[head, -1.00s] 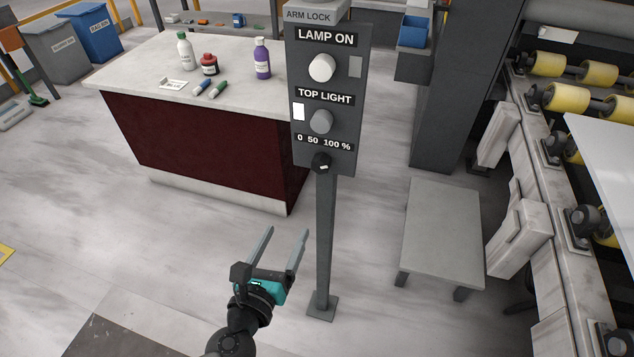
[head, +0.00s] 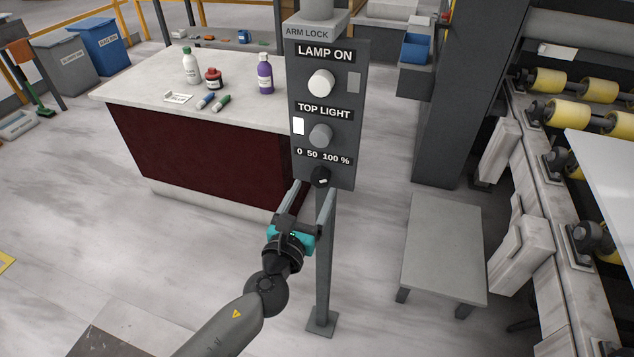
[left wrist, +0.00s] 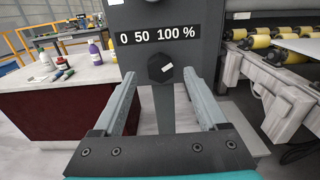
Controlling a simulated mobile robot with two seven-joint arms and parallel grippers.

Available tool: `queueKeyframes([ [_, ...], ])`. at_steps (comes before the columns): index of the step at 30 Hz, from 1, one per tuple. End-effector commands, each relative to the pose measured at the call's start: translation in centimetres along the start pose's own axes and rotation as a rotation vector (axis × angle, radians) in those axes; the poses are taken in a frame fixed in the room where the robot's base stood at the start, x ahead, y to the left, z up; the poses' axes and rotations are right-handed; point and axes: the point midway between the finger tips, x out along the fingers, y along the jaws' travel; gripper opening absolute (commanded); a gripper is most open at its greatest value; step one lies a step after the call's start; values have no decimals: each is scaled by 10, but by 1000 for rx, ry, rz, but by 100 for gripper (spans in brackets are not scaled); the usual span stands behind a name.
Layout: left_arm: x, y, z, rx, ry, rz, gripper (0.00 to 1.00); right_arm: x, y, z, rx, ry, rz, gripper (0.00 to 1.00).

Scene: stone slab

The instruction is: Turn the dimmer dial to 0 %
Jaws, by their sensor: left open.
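The dimmer dial (head: 320,176) is a small black knob with a white mark, low on the grey control panel (head: 347,120), under a "0 50 100 %" label (head: 323,157). In the left wrist view the dial (left wrist: 160,67) shows just beyond and between the fingertips, its white mark on the right side, pointing up and right. My left gripper (head: 310,188) is open, its two fingers reaching up toward the dial from below; it also shows in the left wrist view (left wrist: 160,80). I cannot tell whether a finger touches the dial. My right gripper is out of view.
Above the dial are a grey TOP LIGHT knob (head: 320,135) and a white LAMP ON knob (head: 321,83). The panel stands on a thin post (head: 324,260). A counter (head: 135,95) with bottles stands behind left, a low grey table (head: 445,245) at right.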

Motion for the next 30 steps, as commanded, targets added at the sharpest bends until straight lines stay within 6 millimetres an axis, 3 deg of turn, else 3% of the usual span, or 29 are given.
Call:
queueKeyframes([
  [7, 30, 0, 0, 0, -1, 0, 76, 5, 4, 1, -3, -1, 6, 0],
  [20, 36, 0, 0, -1, 0, 0, 74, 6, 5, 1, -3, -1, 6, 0],
  [30, 36, 0, 0, -1, 1, 0, 36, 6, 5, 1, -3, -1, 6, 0],
])
